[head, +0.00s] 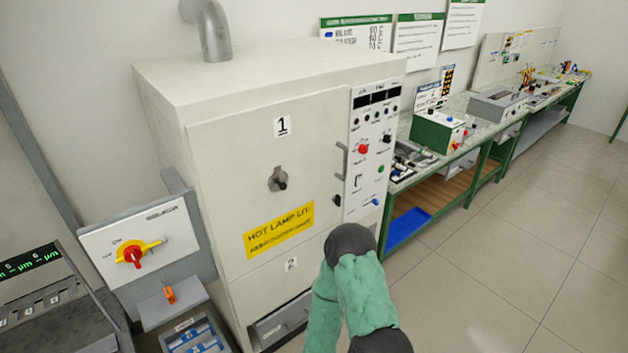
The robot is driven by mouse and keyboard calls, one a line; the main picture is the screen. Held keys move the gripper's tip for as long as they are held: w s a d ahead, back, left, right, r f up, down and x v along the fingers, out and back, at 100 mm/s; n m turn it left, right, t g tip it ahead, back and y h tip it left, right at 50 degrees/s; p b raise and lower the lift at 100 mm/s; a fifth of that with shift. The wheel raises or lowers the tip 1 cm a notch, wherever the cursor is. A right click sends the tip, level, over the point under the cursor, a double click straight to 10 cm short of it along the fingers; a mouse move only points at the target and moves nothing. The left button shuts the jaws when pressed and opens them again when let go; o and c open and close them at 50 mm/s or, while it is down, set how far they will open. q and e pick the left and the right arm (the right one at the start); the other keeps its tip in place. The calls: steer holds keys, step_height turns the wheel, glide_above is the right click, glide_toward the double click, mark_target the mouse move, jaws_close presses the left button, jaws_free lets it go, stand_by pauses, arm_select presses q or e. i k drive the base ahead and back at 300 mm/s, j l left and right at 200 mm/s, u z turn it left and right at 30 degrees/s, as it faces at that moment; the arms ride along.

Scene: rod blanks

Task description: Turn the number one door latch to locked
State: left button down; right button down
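The number one door (235,150) is the upper front panel of a large cream cabinet, marked by a "1" label (282,126). Its latch (278,181) is a small grey plate with a dark knob, in the middle of the door above a yellow warning label (279,230). I cannot tell from its look whether it is locked. A green-sleeved arm of mine with dark joints rises from the bottom, right of the cabinet's lower front. Its gripper is not visible. My other gripper is also out of view. Nothing covers the latch.
A control panel (371,150) with knobs and buttons runs beside the door. A switch box (140,245) with a red and yellow rotary handle stands at left. A "2" label (291,264) marks the lower panel. Green-framed workbenches (480,160) line the right wall. The tiled floor (500,260) is clear.

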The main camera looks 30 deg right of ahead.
mark_target(336, 199)
steer(key=z, duration=0.9)
